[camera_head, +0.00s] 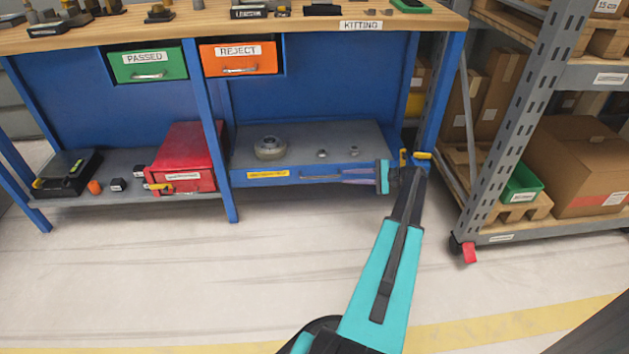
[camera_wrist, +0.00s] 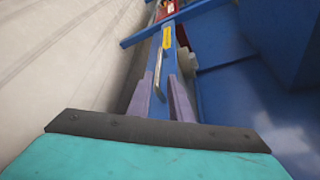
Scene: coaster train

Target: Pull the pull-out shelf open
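The pull-out shelf (camera_head: 312,146) is a grey deck with a blue front, low under the right half of the workbench. Its front carries a yellow label (camera_head: 268,175) and a slim metal bar handle (camera_head: 318,177). My gripper (camera_head: 344,177) reaches in from the right at the shelf front, its purple fingers pointing left along it. In the wrist view the fingers (camera_wrist: 161,78) are apart, with the blue front and the bar handle (camera_wrist: 157,72) showing between them. Contact with the handle cannot be told.
A round metal part (camera_head: 269,147) and two small parts sit on the shelf. A red box (camera_head: 187,160) stands left of the bench leg (camera_head: 213,150). A grey rack (camera_head: 510,130) with cartons stands close on the right. The floor (camera_head: 150,280) in front is clear.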

